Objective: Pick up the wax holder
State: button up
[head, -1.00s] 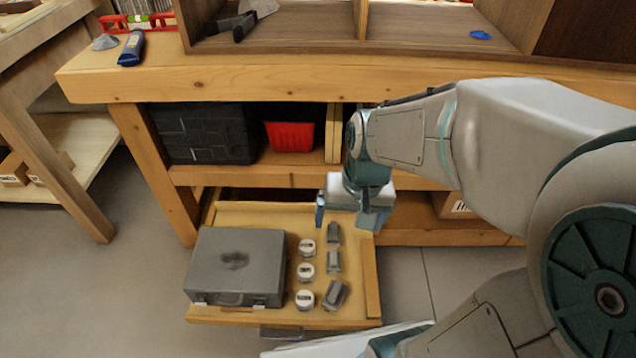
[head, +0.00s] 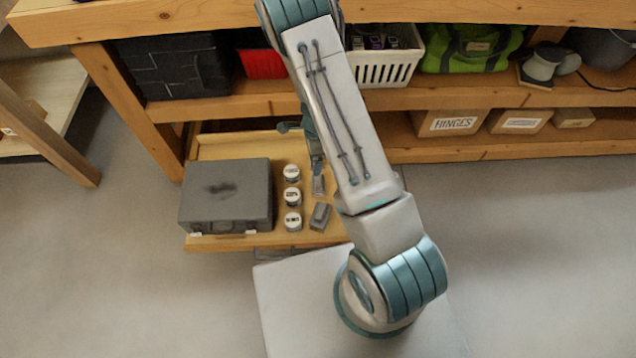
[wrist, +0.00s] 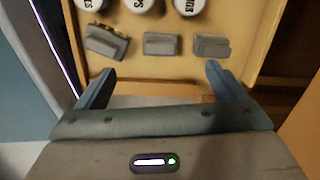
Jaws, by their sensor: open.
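No label marks the wax holder, so I cannot tell for sure which item it is. Three small grey items lie in a row in the open drawer (wrist: 138,66): a tilted one with brassy bits (wrist: 106,42), a middle block (wrist: 160,43) and a right one (wrist: 211,46). In the head view the near item (head: 320,216) and the middle one (head: 318,184) show; the far one is hidden by my arm. My gripper (wrist: 160,70) is open and empty, its fingertips apart just below the row in the wrist view. In the head view it is mostly hidden.
Three white-lidded jars (head: 292,197) stand beside the grey items. A large grey case (head: 226,196) fills the drawer's left side. The bench shelf (head: 440,95) is above and behind, with a white basket (head: 385,62) and a green bag (head: 472,48). Open floor lies to the right.

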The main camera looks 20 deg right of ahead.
jog(key=m, duration=0.2)
send_over(318, 179)
notch_tip(318, 179, down, 4)
jog(key=shift+h, duration=0.4)
notch_tip(318, 179, down, 8)
jog(key=b, duration=0.3)
jog(key=shift+s+r, duration=0.1)
jog(key=shift+r, duration=0.05)
jog(key=shift+f+b, duration=1.6)
jog(key=shift+f, duration=1.55)
jog(key=shift+r, duration=0.1)
jog(key=c, duration=1.2)
